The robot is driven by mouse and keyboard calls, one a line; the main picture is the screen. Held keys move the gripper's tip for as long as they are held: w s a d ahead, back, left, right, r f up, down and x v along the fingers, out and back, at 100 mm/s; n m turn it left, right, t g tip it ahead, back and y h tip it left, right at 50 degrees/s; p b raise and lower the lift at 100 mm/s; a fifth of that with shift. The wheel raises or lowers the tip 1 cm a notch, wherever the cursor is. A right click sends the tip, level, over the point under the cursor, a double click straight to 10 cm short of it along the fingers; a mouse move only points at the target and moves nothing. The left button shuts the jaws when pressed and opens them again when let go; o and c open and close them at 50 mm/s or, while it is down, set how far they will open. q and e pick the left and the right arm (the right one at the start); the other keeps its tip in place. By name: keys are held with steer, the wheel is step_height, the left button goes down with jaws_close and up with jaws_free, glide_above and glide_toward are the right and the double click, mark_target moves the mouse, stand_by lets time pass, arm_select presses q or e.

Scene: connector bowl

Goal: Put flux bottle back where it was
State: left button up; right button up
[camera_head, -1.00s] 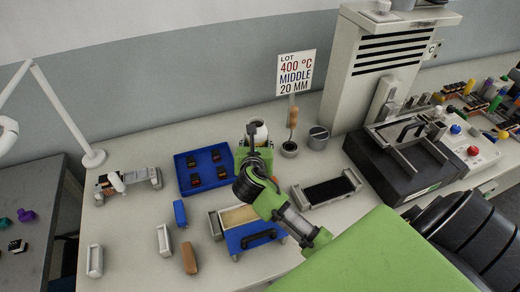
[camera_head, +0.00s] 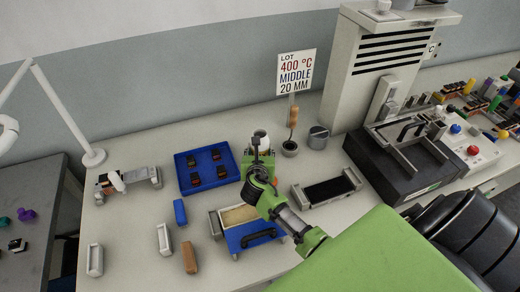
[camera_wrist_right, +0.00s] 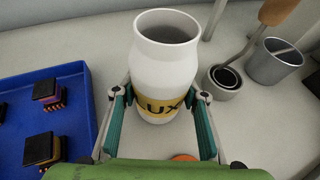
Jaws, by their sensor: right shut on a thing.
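The flux bottle (camera_wrist_right: 166,65) is white with a yellow label reading "LUX", and its top is open. In the right wrist view it is upright between the fingers of my right gripper (camera_wrist_right: 160,115), which is shut on it. In the head view the bottle (camera_head: 262,137) shows just beyond my right gripper (camera_head: 258,160), to the right of the blue tray. The gripper hides its lower part there, and I cannot tell whether its base touches the table. My left gripper is not in view.
The blue tray (camera_wrist_right: 75,84) with several dark connectors is close on the left. A small cup (camera_head: 290,149) with a wooden-handled tool and a grey metal cup (camera_head: 318,137) stand to the right. A black-topped holder (camera_head: 327,190) and a blue fixture (camera_head: 250,240) are nearer.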

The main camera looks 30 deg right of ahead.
steer(key=o, duration=0.9)
steer(key=shift+f, duration=0.2)
steer(key=o, duration=0.5)
steer(key=shift+c, duration=0.2)
steer(key=shift+r, duration=0.15)
steer(key=shift+s+a+r, duration=0.1)
steer(key=v, duration=1.2)
